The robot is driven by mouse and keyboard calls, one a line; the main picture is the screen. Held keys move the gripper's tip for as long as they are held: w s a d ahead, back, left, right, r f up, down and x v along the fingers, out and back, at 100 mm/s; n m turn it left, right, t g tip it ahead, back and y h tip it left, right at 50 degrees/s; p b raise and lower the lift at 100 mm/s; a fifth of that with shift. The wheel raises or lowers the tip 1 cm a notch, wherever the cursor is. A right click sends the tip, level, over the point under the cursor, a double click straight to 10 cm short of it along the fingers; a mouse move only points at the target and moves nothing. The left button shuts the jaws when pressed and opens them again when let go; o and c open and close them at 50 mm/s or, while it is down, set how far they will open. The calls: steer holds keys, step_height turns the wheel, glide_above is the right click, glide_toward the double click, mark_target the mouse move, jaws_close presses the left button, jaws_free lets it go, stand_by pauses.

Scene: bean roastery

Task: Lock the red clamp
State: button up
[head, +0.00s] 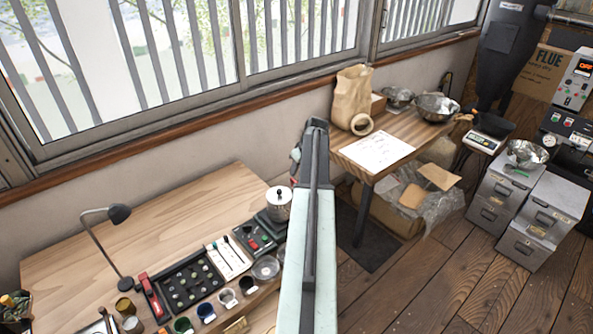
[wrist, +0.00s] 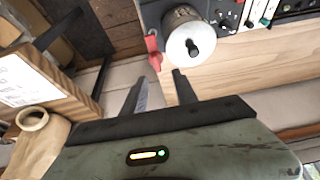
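The red clamp (wrist: 153,52) shows in the wrist view as a small red piece at the table's edge, just left of a silver canister with a black knob (wrist: 180,22). Its exact lever position is too small to tell. My gripper (wrist: 158,78) is open, its two dark fingers apart with nothing between them. The red clamp lies just beyond the fingertips in the picture, apart from them.
The wooden table (head: 130,230) holds a desk lamp (head: 119,215), a black tray of round pieces (head: 188,282), a red-handled tool (head: 153,297) and several cups. A second table (head: 420,128) with a paper bag (head: 351,97) stands right. Floor between them is partly clear.

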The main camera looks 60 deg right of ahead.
mark_target(294, 180)
steer(key=b+x, duration=0.7)
steer(key=x, duration=0.1)
steer(key=shift+s+d+b, duration=0.3)
steer(key=shift+r, duration=0.1)
